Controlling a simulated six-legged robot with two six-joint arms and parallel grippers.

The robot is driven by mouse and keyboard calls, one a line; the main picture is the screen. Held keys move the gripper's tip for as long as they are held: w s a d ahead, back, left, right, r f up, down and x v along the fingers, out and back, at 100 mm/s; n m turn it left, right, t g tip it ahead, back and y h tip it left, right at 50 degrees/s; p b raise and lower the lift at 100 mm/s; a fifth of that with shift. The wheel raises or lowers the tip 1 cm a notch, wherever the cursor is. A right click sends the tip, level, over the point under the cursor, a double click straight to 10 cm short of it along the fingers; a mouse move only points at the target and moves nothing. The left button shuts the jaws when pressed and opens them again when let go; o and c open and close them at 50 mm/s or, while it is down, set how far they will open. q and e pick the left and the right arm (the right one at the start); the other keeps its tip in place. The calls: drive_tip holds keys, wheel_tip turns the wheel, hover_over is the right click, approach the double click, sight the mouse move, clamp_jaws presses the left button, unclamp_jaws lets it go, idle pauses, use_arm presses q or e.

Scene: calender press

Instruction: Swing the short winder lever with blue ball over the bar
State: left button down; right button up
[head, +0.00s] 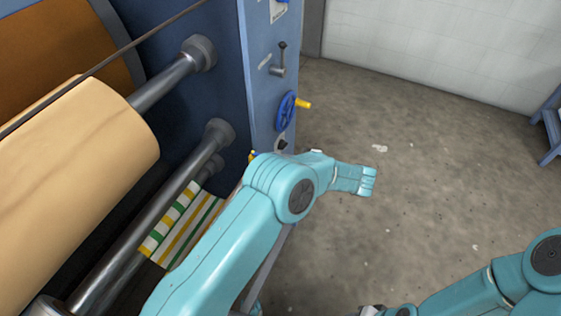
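I cannot make out a short lever with a blue ball or the bar it crosses. A small upright lever with a dark ball (281,57) is on the blue side panel (262,100). My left arm comes up from the bottom and bends in the middle of the view, covering the lower part of the panel. Its end, with the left gripper (369,181), points right over bare floor, apart from the panel. Its fingers are too small to read as open or shut.
A blue handwheel (286,111) with a yellow grip is below the dark-ball lever. A big tan roll (80,185) and steel rollers (150,215) fill the left, with a striped sheet (185,228) among them. Concrete floor (430,170) is clear on the right.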

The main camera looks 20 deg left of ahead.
idle(0.4)
use_arm(q)
drive_tip(key=c, duration=1.1)
unclamp_jaws()
drive_tip(key=shift+f, duration=0.1)
